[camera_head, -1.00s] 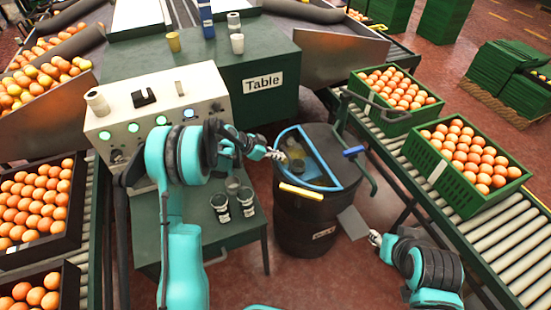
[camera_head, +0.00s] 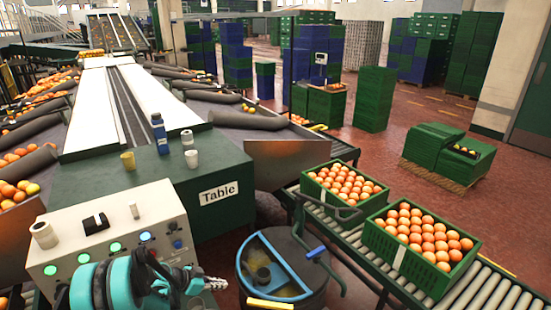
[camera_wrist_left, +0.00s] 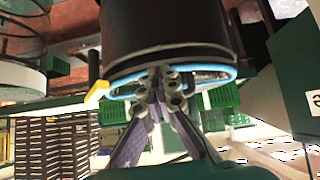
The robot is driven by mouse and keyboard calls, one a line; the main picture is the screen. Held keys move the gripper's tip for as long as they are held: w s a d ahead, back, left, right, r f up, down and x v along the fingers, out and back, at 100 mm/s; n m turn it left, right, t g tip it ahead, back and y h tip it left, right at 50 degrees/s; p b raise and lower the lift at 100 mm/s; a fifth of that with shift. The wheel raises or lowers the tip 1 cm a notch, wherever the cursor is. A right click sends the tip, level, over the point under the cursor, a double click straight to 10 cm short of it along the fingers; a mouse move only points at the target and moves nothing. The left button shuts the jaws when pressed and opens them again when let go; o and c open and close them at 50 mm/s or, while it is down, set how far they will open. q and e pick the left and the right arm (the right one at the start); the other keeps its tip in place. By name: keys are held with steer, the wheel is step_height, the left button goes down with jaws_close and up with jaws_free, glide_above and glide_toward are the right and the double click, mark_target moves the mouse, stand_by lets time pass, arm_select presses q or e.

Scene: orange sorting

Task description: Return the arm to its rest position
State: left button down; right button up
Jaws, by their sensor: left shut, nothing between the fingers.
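My left arm comes in at the bottom left of the head view. Its gripper (camera_head: 218,283) is shut and empty, in front of the control box and just left of the dark barrel (camera_head: 320,296). In the left wrist view the two fingers of my left gripper (camera_wrist_left: 160,80) meet at their tips. The barrel (camera_wrist_left: 165,30) with its blue rim ring shows behind them, and I see nothing held. My right arm and gripper are not in the head view.
A control box (camera_head: 95,225) with lit buttons stands at the left, beside the green table (camera_head: 225,165). Two green crates of oranges (camera_head: 400,270) sit on the roller conveyor (camera_head: 490,300) at the right. Red floor is open beyond it.

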arm_select(q)
steer(key=s+d+r+n+y, duration=0.25)
steer(key=s+r, duration=0.35)
steer(key=r, duration=0.3)
steer(key=s+d+r+n+y, duration=0.25)
steer(key=s+r, duration=0.35)
steer(key=r, duration=0.3)
steer(key=s+r+n+y, duration=0.1)
steer(key=s+n, duration=0.1)
steer(key=s, duration=0.6)
steer(key=s+r+n+t+y, duration=0.1)
steer(key=s+r+n, duration=0.1)
steer(key=s, duration=0.6)
steer(key=shift+s+r+n+t+y, duration=0.2)
steer(key=shift+r+n+t+y, duration=0.1)
steer(key=shift+n, duration=0.4)
